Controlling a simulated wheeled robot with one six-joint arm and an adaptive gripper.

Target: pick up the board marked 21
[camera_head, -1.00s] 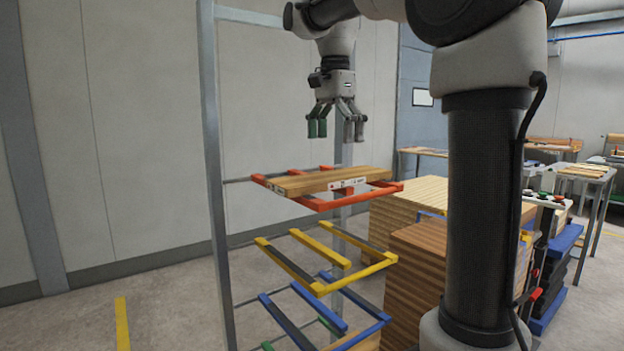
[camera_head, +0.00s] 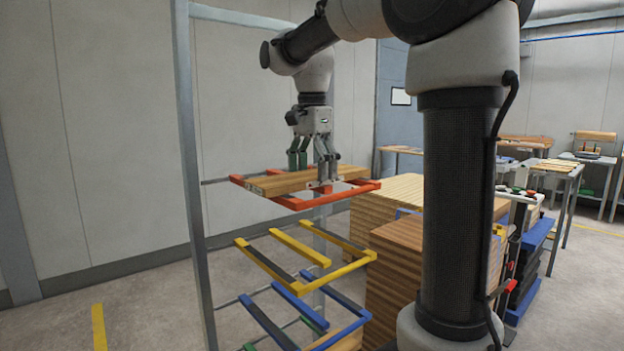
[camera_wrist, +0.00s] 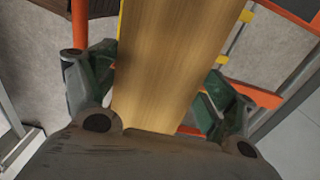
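A light wooden board (camera_head: 278,184) lies across the red arms of the top rack level. In the wrist view the board (camera_wrist: 165,55) runs lengthwise between my fingers. The board still rests at the level of the red arms.
Yellow arms (camera_head: 318,257) below the red rack arms (camera_head: 360,188) are empty of boards; blue arms (camera_head: 290,300) sit lower. A grey post (camera_head: 192,170) stands left. Stacks of wood (camera_head: 420,260) stand right, close to the rack. Open air lies above the board.

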